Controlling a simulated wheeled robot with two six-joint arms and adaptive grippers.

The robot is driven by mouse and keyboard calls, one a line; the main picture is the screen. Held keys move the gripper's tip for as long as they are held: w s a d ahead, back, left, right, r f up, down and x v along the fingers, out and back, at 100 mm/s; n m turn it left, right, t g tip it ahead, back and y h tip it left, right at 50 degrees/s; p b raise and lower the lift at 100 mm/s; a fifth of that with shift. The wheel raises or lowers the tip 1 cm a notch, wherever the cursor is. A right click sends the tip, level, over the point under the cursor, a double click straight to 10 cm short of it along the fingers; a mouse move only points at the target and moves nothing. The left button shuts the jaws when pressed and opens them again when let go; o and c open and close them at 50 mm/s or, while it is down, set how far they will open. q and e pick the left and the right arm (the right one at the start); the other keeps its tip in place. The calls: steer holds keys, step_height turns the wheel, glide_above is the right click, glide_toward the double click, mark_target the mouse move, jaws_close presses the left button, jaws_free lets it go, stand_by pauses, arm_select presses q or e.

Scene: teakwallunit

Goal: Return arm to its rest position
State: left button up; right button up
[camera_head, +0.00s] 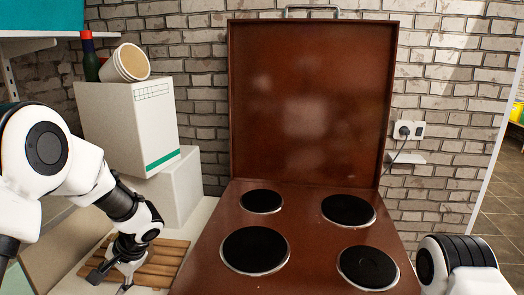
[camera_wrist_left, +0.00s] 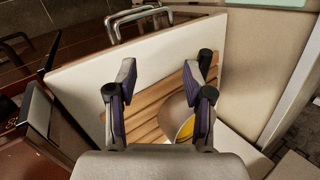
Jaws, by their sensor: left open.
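My left arm (camera_head: 75,165) comes in from the left in the head view and bends down at the wrist. My left gripper (camera_head: 112,278) points down over the slatted wooden board (camera_head: 165,262), left of the brown stove. In the left wrist view my left gripper (camera_wrist_left: 160,80) has its two fingers spread apart with nothing gripped between them. The slatted board (camera_wrist_left: 150,115) shows behind the fingers. A rounded metallic object with a yellow patch (camera_wrist_left: 186,127) lies beyond the right finger. Part of my right arm (camera_head: 458,265) shows at the lower right; its gripper is outside the picture.
The brown stove (camera_head: 215,250) with several black hotplates has its lid (camera_head: 310,95) raised against the brick wall. White boxes (camera_head: 128,125) stand behind my left arm, with a tilted cup (camera_head: 128,62) and a dark bottle (camera_head: 89,62) on top. A shelf (camera_head: 40,33) overhangs upper left.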

arm_select(q)
steer(key=s+d+f+g+h+p, duration=0.1)
steer(key=s+d+f+g, duration=0.15)
steer(key=s+f, duration=0.55)
steer(key=s+d+f+g+h, duration=0.2)
steer(key=s+d+f, duration=0.1)
steer(key=s+f, duration=0.6)
steer(key=s+d+f+n+h+p, duration=0.1)
steer(key=s+d+f+h, duration=0.2)
steer(key=s, duration=0.5)
steer(key=s+d+f+n+h+p, duration=0.1)
steer(key=s+d+f+n, duration=0.15)
steer(key=s+d, duration=0.5)
steer(key=w+t, duration=0.1)
steer(key=w+a+f+t, duration=0.1)
steer(key=w+t, duration=0.1)
steer(key=w+a+t, duration=0.1)
steer(key=t, duration=0.1)
steer(key=shift+w+a+f+y+b, duration=0.15)
steer(key=shift+w+a+y+b, duration=0.1)
steer(key=shift+y+b, duration=0.05)
